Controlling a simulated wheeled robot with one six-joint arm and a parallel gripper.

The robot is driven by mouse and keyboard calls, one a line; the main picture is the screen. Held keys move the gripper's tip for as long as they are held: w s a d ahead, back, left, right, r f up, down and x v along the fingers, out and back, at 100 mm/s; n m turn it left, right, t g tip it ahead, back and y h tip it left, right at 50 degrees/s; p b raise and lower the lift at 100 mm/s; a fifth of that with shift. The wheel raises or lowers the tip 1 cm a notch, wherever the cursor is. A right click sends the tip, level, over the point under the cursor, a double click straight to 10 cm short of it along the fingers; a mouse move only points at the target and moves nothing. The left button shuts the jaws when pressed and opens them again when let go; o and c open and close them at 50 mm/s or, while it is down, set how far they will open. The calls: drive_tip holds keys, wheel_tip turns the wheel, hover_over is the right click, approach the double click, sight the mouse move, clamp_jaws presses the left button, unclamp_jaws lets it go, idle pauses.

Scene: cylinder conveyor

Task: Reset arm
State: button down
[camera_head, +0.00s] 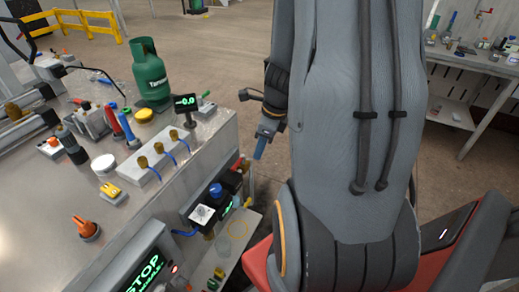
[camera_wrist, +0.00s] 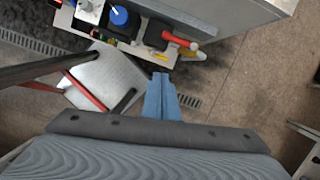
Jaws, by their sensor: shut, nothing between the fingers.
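My gripper (camera_head: 260,147) hangs in the middle of the head view, to the right of the workbench (camera_head: 225,135) and apart from it. Its blue fingers point down and look closed together. In the wrist view the blue fingertips (camera_wrist: 160,79) are together with nothing between them. My grey arm fills the right middle of the head view and hides what lies behind it.
A green gas bottle (camera_head: 150,75) stands on the bench among several valves and tools. A STOP display (camera_head: 145,275) is on the bench front. A shelf (camera_head: 235,240) juts low beside it. A white table (camera_head: 475,65) with bottles stands far right. Floor behind is open.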

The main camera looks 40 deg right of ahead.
idle(0.3)
drive_tip(key=s+a+r+n+h+b, duration=0.1)
drive_tip(key=a+r+n, duration=0.2)
drive_tip(key=a+n, duration=0.5)
drive_tip(key=s+a+r+n+b, duration=0.1)
drive_tip(key=a+r+n, duration=0.2)
drive_tip(key=a+n, duration=0.6)
drive_tip(key=n, duration=1.1)
drive_tip(key=shift+a+g+h, duration=0.2)
drive_tip(key=shift+g+h, duration=0.2)
